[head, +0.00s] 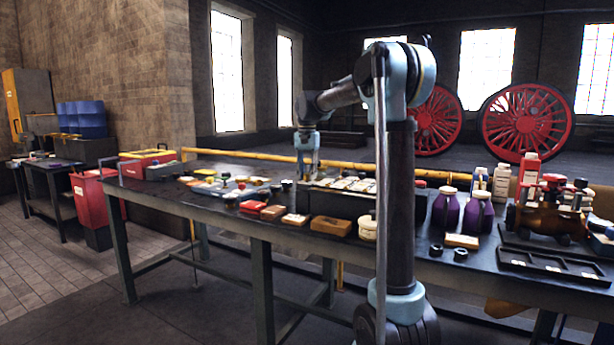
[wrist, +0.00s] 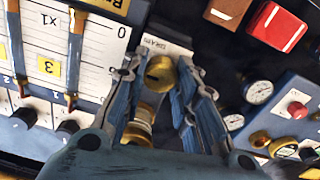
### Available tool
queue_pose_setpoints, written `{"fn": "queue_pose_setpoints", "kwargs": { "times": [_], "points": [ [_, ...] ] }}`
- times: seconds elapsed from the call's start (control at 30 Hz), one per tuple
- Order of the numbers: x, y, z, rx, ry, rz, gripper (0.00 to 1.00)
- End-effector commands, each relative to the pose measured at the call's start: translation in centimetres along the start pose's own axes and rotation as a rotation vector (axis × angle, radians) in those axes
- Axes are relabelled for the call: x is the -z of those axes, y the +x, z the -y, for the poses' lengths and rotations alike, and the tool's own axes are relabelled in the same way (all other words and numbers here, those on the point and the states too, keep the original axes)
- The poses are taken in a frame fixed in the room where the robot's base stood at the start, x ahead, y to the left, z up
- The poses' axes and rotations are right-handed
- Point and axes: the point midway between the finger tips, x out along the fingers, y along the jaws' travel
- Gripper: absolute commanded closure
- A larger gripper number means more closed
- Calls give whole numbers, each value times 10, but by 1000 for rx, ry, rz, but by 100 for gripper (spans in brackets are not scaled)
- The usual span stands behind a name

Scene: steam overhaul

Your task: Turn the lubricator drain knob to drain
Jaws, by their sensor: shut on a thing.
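The drain knob (wrist: 160,72) is a round brass knob with a dark slot in its face. It shows in the middle of the wrist view, beside a grey plate (wrist: 165,43) whose lettering appears to read DRAIN. My gripper (wrist: 158,84) has one blue finger on each side of the knob and is shut on it. Another brass part (wrist: 138,128) lies below the knob between the fingers. In the head view my gripper (head: 307,172) points down over the middle of the workbench (head: 190,203); the knob is too small to make out there.
A white scale panel (wrist: 75,45) with sliders stands left of my gripper in the wrist view. A panel with gauges (wrist: 258,92) and a red button is at the right. Purple bottles (head: 460,210) and a brass valve assembly (head: 550,208) stand on the bench's right part.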

Motion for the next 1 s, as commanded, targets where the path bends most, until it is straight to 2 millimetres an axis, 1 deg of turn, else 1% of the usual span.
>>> {"fn": "queue_pose_setpoints", "kwargs": {
  "times": [0.03,0.27,0.3,0.37,0.4,0.77,0.87,1.0],
  "points": [
    [3,-1,0,1,2,-5,97],
    [2,-1,0,1,1,-5,97],
    [2,0,0,1,1,-5,69],
    [2,0,0,1,1,-4,55],
    [2,0,0,1,1,-4,52],
    [0,-2,0,0,-1,-1,52],
    [1,-9,0,0,-1,-1,52],
    [1,-30,0,0,-1,-1,52]
  ]
}}
